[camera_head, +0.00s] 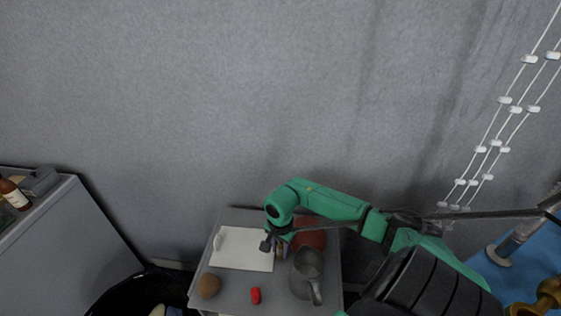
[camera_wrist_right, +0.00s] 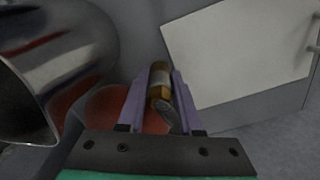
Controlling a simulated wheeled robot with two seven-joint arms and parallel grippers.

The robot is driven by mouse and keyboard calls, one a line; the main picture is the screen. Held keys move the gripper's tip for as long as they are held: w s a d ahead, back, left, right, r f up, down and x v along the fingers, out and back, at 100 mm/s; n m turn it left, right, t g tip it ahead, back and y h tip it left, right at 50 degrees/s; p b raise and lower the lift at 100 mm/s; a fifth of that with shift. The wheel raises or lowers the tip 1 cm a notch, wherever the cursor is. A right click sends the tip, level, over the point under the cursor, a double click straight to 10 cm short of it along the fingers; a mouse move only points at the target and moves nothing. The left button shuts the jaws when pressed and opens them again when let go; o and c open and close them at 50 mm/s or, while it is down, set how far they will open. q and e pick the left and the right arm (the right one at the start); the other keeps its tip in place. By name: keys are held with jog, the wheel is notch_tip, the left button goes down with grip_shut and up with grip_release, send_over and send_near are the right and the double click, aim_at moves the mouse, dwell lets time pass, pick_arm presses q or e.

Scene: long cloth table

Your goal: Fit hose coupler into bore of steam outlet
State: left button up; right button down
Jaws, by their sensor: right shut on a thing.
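My right gripper (camera_head: 273,247) is above the small grey table, by the right edge of a white board (camera_head: 250,262). In the wrist view its two purple fingers (camera_wrist_right: 160,98) are shut on a small brass-and-grey cylinder, which looks like the hose coupler (camera_wrist_right: 160,80). The coupler's lower part is partly hidden between the fingers. No bore shows clearly. My left gripper is not in view.
A metal pitcher (camera_head: 308,263) and a reddish round thing (camera_head: 313,239) are close to the right of the gripper. A brown round thing (camera_head: 208,285) and a red piece (camera_head: 255,295) lie near the front. The board's middle is clear.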

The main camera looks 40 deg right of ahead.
jog(key=shift+f+b, duration=0.2)
jog(key=shift+b, duration=0.1)
jog(key=c, duration=0.6)
grip_release()
jog(key=shift+r, duration=0.1)
